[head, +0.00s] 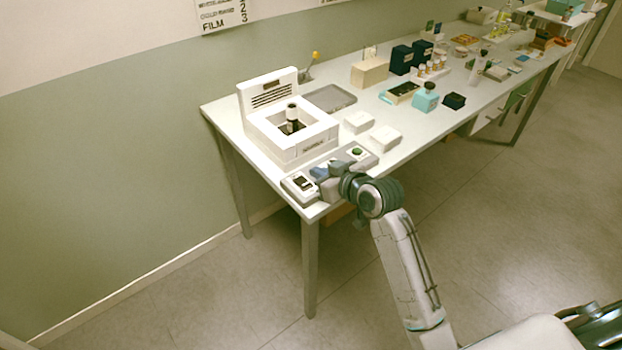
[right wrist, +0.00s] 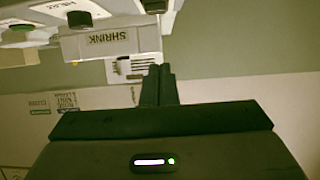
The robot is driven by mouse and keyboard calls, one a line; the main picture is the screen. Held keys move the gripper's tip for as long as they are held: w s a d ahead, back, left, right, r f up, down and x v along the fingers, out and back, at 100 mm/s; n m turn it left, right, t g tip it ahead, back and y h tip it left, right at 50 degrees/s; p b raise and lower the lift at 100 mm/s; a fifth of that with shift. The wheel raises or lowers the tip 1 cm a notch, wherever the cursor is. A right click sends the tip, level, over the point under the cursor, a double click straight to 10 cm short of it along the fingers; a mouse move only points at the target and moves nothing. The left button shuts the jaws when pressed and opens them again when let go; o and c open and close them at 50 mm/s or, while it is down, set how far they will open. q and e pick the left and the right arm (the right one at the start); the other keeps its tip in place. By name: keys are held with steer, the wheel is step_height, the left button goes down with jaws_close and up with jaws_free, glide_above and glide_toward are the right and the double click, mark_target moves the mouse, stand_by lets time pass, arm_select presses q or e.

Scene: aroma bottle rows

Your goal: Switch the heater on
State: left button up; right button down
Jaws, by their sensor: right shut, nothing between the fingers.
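A white box unit with a raised slotted back panel (head: 268,92) stands at the near left end of the table. A dark upright piece sits inside it. Its front label reads SHRINK in the right wrist view (right wrist: 104,44). A strip of controls lies along the table edge before it, with a dark switch on a pale block (head: 303,183) at the left and a green button (head: 357,152) at the right. My right gripper (head: 328,172) is shut and empty over this strip, hiding part of its middle. Its closed fingers also show in the right wrist view (right wrist: 160,82). My left gripper is out of view.
Two small white boxes (head: 384,138) and a grey tray (head: 330,98) stand right of the unit. The wall runs close behind the table (head: 318,210).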

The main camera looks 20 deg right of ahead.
mark_target(311, 191)
steer(key=x, duration=0.4)
steer(key=shift+r+p, duration=0.15)
steer(key=shift+p, duration=0.2)
step_height(311, 191, down, 3)
steer(key=shift+f+p, duration=0.2)
steer(key=shift+p, duration=0.25)
steer(key=shift+s+d+f, duration=0.1)
steer(key=shift+f, duration=0.4)
